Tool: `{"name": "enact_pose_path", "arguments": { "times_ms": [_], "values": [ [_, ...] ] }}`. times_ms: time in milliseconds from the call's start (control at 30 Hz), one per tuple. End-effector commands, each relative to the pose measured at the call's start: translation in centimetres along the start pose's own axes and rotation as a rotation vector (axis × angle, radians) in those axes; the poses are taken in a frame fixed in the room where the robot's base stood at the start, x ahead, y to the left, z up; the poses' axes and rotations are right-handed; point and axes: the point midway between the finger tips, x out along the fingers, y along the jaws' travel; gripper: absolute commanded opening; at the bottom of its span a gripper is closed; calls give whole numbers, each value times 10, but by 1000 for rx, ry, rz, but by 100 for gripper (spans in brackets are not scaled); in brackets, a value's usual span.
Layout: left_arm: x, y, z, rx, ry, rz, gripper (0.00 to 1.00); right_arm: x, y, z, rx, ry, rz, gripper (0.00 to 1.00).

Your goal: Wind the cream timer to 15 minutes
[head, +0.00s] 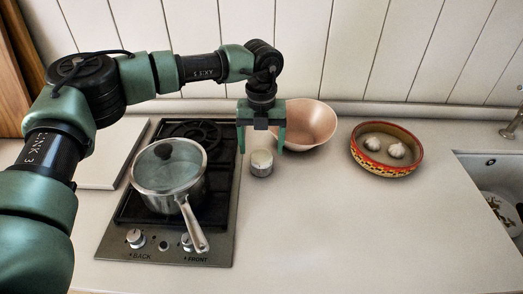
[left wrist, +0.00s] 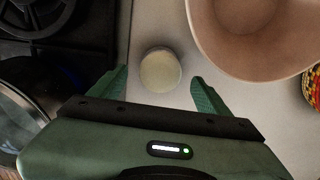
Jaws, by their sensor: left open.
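The cream timer (head: 261,162) is a small round piece with a cream top and a greyish side. It stands on the counter just right of the hob. In the left wrist view the timer (left wrist: 160,71) shows from above, ahead of the fingertips and between their lines. My left gripper (head: 261,146) is open and points down above the timer. Its green fingers (left wrist: 160,84) are spread on either side and do not appear to touch it. I cannot read any dial marks. My right gripper is not in view.
A pink bowl (head: 312,124) stands close behind the timer. A glass-lidded pot (head: 168,175) sits on the hob (head: 222,215), its handle towards the front. A patterned bowl (head: 357,158) holds garlic bulbs. A sink (head: 490,172) is at right. The front counter is clear.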

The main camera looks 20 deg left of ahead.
Motion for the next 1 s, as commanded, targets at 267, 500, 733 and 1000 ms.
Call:
{"name": "enact_pose_path", "arguments": {
  "times_ms": [267,500,733,1000],
  "values": [
    [26,0,0,-1,0,0,77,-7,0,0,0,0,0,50],
    [28,0,0,-1,0,0,77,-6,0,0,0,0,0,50],
    [27,0,0,-1,0,0,19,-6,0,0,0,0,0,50],
    [28,0,0,20,-1,-1,15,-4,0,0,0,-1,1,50]
  ]
}}
